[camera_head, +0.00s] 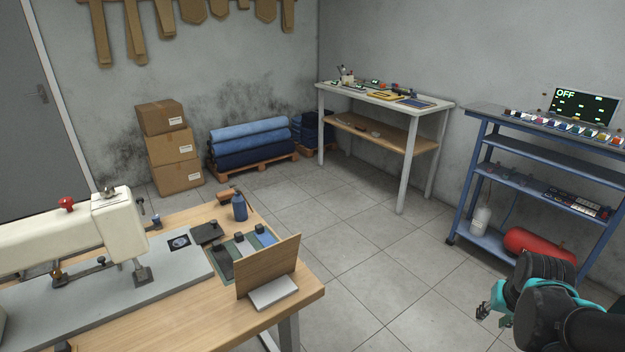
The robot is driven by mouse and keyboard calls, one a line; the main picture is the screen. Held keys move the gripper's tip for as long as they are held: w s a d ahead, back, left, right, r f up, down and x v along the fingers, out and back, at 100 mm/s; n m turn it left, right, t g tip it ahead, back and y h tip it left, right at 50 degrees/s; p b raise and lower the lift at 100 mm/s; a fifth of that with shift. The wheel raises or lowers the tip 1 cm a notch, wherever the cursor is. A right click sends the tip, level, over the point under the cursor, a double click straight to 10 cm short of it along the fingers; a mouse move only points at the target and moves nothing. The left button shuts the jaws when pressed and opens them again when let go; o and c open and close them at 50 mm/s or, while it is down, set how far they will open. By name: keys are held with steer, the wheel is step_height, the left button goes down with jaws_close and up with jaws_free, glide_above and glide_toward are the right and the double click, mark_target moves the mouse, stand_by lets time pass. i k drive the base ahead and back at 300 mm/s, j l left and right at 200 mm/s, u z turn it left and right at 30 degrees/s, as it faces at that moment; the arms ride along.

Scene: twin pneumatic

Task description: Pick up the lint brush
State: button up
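I cannot make out the lint brush for sure. A small orange-brown thing with a dark end (229,195) lies at the back edge of the wooden sewing table (190,325), beside a dark blue bottle (239,207); it is too small to identify. Other small tools lie on the white workbench at the back, also too small to name. My gripper (489,309) is at the lower right, over the floor and apart from both tables. Its fingers are small and partly hidden by the arm, and I see nothing held.
A white sewing machine (75,235) and an upright wooden board (268,267) stand on the near table. The white workbench (440,105) is at the back. A blue shelf cart (530,153) with a red tank (540,245) stands right. Tiled floor (355,225) between them is clear.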

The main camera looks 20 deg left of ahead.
mark_target(225, 197)
steer(key=i+l+z, duration=0.15)
steer(key=i, duration=0.35)
steer(key=i+l+z, duration=0.15)
steer(key=i, duration=0.35)
steer(key=i+j+u, duration=0.1)
steer(key=i+u, duration=0.7)
steer(key=u, duration=0.15)
steer(key=i+l+u, duration=0.25)
steer(key=u, duration=0.2)
steer(key=i+l, duration=0.05)
steer(key=i, duration=0.05)
